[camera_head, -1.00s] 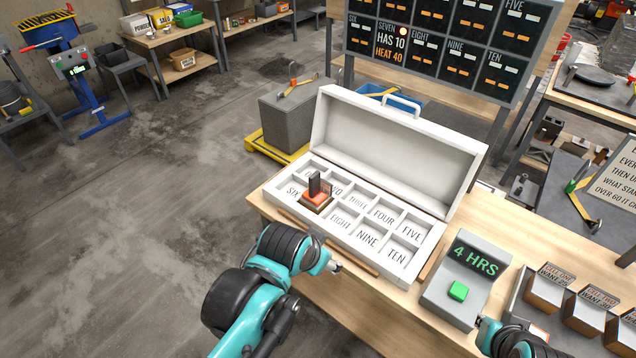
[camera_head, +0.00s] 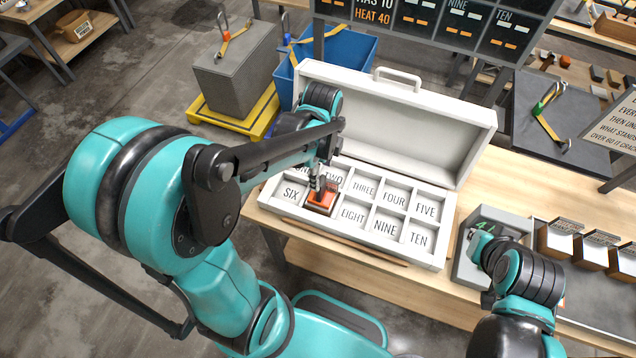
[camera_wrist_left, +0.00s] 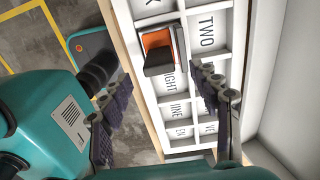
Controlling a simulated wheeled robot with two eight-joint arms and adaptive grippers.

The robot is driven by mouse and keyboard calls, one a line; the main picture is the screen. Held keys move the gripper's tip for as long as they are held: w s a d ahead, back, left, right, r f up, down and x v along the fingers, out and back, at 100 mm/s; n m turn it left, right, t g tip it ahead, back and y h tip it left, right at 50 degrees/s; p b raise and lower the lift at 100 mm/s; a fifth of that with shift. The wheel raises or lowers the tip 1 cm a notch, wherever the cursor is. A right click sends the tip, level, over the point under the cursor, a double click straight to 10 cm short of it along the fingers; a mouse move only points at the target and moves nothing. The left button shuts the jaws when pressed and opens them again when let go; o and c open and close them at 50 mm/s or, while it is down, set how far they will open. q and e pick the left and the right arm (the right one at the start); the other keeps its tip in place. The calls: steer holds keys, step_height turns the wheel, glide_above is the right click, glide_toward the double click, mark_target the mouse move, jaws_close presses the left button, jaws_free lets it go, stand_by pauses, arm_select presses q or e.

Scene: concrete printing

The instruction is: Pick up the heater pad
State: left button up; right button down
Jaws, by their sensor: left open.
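The heater pad (camera_head: 320,203) is a small orange block with a dark upright part. It sits in compartment seven of the white case (camera_head: 437,258), next to SIX and EIGHT. It also shows in the left wrist view (camera_wrist_left: 157,47), just beyond the fingertips. My left gripper (camera_head: 318,178) is above the pad, pointing down, and partly hides it. In the left wrist view its two fingers (camera_wrist_left: 161,80) are spread apart with nothing between them. My right gripper (camera_head: 480,243) is at the grey box on the right; its fingers are not clear.
The case's open lid (camera_head: 400,120) stands up behind the compartments. The grey box (camera_head: 505,222) and a tray with several labelled blocks (camera_head: 560,238) lie to the right on the wooden table (camera_head: 560,190). A thin wooden strip (camera_head: 345,243) lies along the case's front.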

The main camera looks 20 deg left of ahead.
mark_target(321, 180)
arm_select(q)
step_height(321, 180, down, 7)
steer(key=shift+d+f+b, duration=0.1)
steer(key=shift+b, duration=1.05)
steer(key=shift+s, duration=0.1)
jaws_close()
